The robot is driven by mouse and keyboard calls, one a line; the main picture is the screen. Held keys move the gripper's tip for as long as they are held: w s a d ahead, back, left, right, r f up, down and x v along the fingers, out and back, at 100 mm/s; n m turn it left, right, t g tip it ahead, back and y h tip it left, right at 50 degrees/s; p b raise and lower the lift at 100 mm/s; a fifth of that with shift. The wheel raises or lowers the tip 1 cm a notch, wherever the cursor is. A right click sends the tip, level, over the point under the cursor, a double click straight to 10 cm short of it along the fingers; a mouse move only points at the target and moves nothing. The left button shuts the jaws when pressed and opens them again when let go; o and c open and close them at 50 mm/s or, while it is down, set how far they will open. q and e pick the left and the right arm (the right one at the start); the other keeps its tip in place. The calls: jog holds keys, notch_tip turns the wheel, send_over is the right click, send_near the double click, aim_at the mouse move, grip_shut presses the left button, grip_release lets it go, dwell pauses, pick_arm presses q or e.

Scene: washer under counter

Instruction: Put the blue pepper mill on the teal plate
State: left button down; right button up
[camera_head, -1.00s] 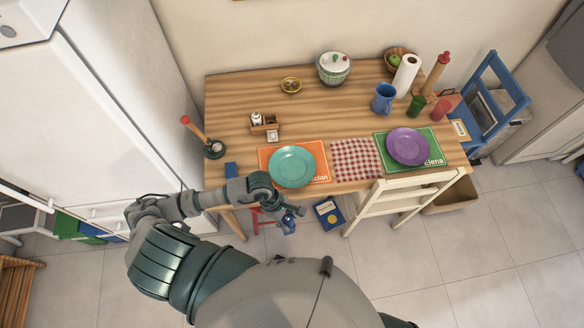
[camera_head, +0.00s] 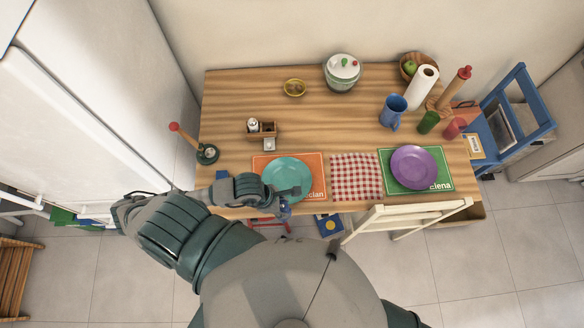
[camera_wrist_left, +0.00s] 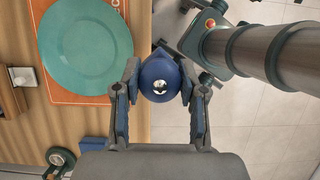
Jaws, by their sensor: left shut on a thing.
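The teal plate (camera_head: 290,177) lies on an orange mat near the table's front edge; it also shows at the upper left of the left wrist view (camera_wrist_left: 84,45). My left gripper (camera_wrist_left: 160,84) is shut on the blue pepper mill (camera_wrist_left: 158,78), seen from its rounded top with a silver knob. In the left wrist view the mill is to the right of the plate, apart from it, at the table edge. In the head view my left gripper (camera_head: 284,208) is at the plate's near edge, and the mill is mostly hidden by my arm. My right gripper is not in view.
A purple plate (camera_head: 412,167) on a green mat and a checkered cloth (camera_head: 355,177) lie to the right. A white chair (camera_head: 400,218) stands at the front edge. A wooden caddy (camera_head: 262,132) is behind the teal plate. The table's middle is clear.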

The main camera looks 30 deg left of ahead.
pick_arm(q)
jog(key=w+a+f, duration=0.2)
jog(key=w+a, duration=0.1)
jog(key=w, duration=0.3)
jog(key=w+a+f+b, duration=0.1)
jog(key=w+a+f, duration=0.2)
jog(key=w, duration=0.4)
jog(key=shift+w, duration=0.25)
jog(key=c, duration=0.7)
grip_release()
jog(key=shift+a, duration=0.1)
jog(key=shift+o, duration=0.2)
jog(key=b+v, duration=0.1)
jog(key=v, duration=1.1)
jog(key=shift+b, duration=0.3)
